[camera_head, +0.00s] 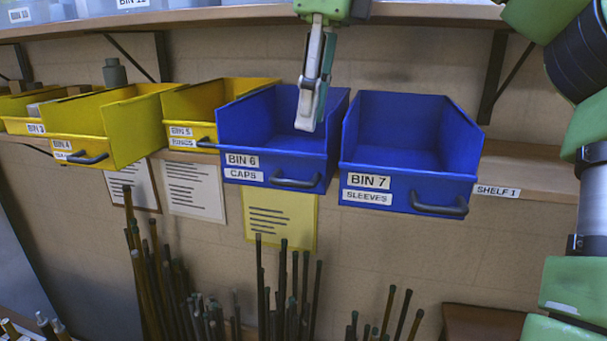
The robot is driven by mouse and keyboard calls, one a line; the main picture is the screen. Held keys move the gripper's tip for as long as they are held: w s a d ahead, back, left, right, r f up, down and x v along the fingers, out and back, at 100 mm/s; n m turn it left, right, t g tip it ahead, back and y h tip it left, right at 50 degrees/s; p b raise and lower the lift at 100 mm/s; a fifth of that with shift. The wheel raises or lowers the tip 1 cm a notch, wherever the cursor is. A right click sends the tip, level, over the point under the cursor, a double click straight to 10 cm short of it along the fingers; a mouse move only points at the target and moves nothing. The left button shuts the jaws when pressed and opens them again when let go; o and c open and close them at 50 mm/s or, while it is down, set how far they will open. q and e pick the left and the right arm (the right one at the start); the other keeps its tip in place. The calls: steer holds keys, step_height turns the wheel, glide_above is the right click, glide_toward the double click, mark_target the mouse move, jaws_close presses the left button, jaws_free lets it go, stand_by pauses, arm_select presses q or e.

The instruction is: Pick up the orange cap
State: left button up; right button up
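No orange cap shows in this view. The blue bin labelled "BIN 6 CAPS" (270,146) stands on the shelf, and its front wall hides most of its floor. My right gripper (306,122) points down from the top, with its fingertips in front of or inside the opening of this bin; I cannot tell how deep. I see the fingers nearly edge-on, so whether they are open or shut is unclear. No held thing shows at the fingertips. My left gripper is out of view.
The empty-looking blue bin "BIN 7 SLEEVES" (410,192) stands to the right. Yellow bins, including "BIN 5" (190,142) and "BIN 4" (120,150), stand to the left. An upper shelf (200,20) runs above. Several upright rods (283,290) stand below.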

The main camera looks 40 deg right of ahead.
step_height(320, 180, down, 2)
steer(key=shift+w+d+f, duration=0.1)
steer(key=shift+f, duration=0.5)
steer(key=f+p, duration=0.1)
steer(key=f, duration=0.1)
steer(key=f+p, duration=0.1)
steer(key=f, duration=0.1)
steer(key=shift+w+a, duration=0.2)
steer(key=shift+a, duration=0.2)
steer(key=shift+w+f, duration=0.1)
steer(key=shift+f, duration=0.2)
steer(key=shift+a, duration=0.1)
steer(key=c, duration=0.5)
